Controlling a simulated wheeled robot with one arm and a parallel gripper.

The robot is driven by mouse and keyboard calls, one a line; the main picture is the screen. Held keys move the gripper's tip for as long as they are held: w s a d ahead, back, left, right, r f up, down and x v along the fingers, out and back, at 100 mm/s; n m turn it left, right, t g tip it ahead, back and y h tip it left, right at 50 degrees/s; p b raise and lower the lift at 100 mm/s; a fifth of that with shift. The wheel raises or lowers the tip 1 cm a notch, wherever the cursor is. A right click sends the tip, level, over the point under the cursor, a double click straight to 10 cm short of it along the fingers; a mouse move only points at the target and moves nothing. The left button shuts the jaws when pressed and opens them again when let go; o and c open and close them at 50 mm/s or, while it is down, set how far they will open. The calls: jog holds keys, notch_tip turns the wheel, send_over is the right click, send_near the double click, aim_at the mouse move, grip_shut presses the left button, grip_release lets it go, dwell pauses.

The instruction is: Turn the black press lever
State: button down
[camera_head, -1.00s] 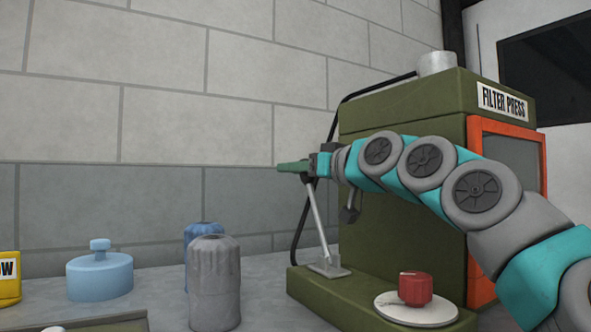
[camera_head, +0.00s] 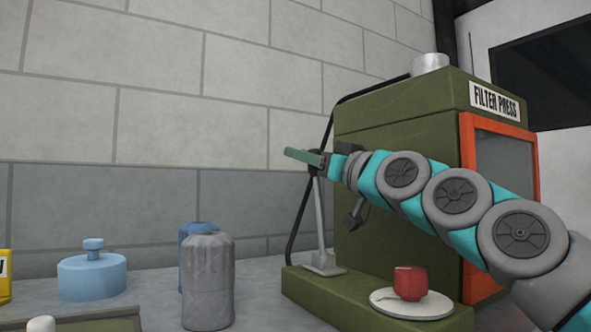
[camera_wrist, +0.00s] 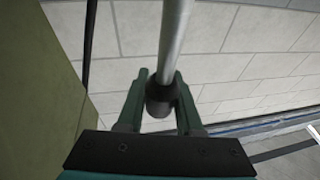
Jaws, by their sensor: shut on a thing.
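The press lever shows in the head view as a grey metal rod (camera_head: 319,215) rising almost upright from a small plate (camera_head: 323,267) at the press's left foot. My gripper (camera_head: 305,157) is at its top, with green fingers pointing left; the fingers mostly hide the grip. In the wrist view, the rod (camera_wrist: 173,35) ends in a black grip (camera_wrist: 160,99) between the two green fingers of my gripper (camera_wrist: 160,84). The gripper is shut on this grip. The olive filter press (camera_head: 395,125) stands right of the lever, behind my arm.
A red knob (camera_head: 408,282) sits on a pale disc (camera_head: 400,304) at the press's front. A grey ribbed container (camera_head: 208,282), a blue one (camera_head: 186,240) behind it and a light blue lidded pot (camera_head: 92,277) stand left. A black hose (camera_head: 301,215) runs close behind the lever.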

jog(key=shift+s+d+r+t+y, duration=0.1)
jog(key=shift+s+d+t+y, duration=0.2)
jog(key=shift+s, duration=0.2)
jog(key=shift+s+d+r+t+y, duration=0.1)
jog(key=shift+s+d+t+y, duration=0.15)
jog(key=shift+s, duration=0.2)
jog(key=c, duration=0.6)
grip_release()
jog(key=shift+d, duration=0.1)
jog(key=b+v, duration=0.1)
jog(key=v, duration=0.6)
jog(key=shift+s+d+f, duration=0.1)
jog(key=shift+s+d, duration=0.2)
